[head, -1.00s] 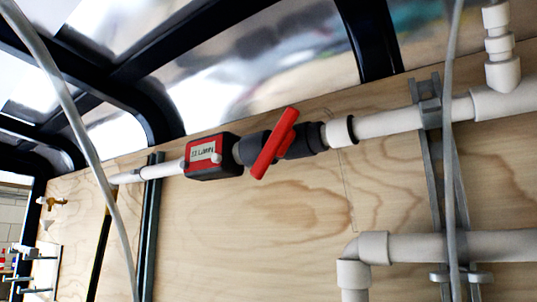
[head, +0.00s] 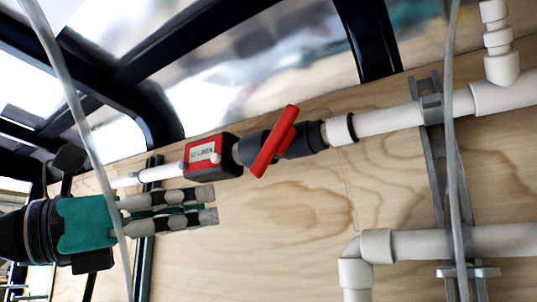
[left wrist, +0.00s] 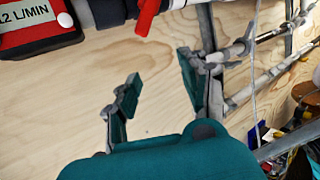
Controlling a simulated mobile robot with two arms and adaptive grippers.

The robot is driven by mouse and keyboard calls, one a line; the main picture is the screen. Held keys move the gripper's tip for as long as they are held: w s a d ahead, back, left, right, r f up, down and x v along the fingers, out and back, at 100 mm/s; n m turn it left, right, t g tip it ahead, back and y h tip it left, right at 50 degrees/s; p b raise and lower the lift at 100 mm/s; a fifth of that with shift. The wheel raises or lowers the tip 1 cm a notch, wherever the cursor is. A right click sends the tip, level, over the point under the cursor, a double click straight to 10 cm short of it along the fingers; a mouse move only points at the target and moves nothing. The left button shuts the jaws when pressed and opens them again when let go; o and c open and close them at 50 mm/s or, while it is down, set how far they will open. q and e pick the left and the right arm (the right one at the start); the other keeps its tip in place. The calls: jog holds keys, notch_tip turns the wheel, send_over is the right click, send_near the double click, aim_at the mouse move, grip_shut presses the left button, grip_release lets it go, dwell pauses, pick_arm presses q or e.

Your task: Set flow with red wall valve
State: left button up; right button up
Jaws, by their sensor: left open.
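The red wall valve handle (head: 274,142) sits tilted across a dark valve body (head: 304,140) on a white pipe along the wooden wall. It also shows at the top of the left wrist view (left wrist: 147,16). A red and black flow meter (head: 212,155) with a label is left of the valve; in the left wrist view (left wrist: 40,25) its label ends in "2 L/MIN". My left gripper (head: 212,206) is below the flow meter and left of the handle, touching neither. Its fingers (left wrist: 158,88) are open and empty in the left wrist view. My right gripper is out of view.
A thin grey hose (head: 452,150) hangs in front of the wall at the right, and another (head: 75,110) crosses in front of my left gripper. White pipes (head: 440,244) run lower right. Bare wood (head: 290,220) lies below the valve.

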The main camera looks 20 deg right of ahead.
pick_arm(q)
jog(key=s+r+m+t+y, duration=0.2)
jog(key=s+r+t+y, duration=0.15)
jog(key=s+r, duration=0.2)
jog(key=t+y, duration=0.3)
jog(key=t, duration=0.2)
send_near(265, 152)
jog(key=shift+n, duration=0.4)
jog(key=p+x, duration=0.6)
jog(key=x, duration=0.3)
jog(key=shift+w+d+r+p, duration=0.15)
jog(key=shift+w+d+p, duration=0.15)
jog(key=shift+w+d, duration=0.25)
jog(key=shift+d, duration=0.15)
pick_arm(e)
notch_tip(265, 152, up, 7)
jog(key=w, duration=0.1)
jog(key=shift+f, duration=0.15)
pick_arm(q)
grip_shut()
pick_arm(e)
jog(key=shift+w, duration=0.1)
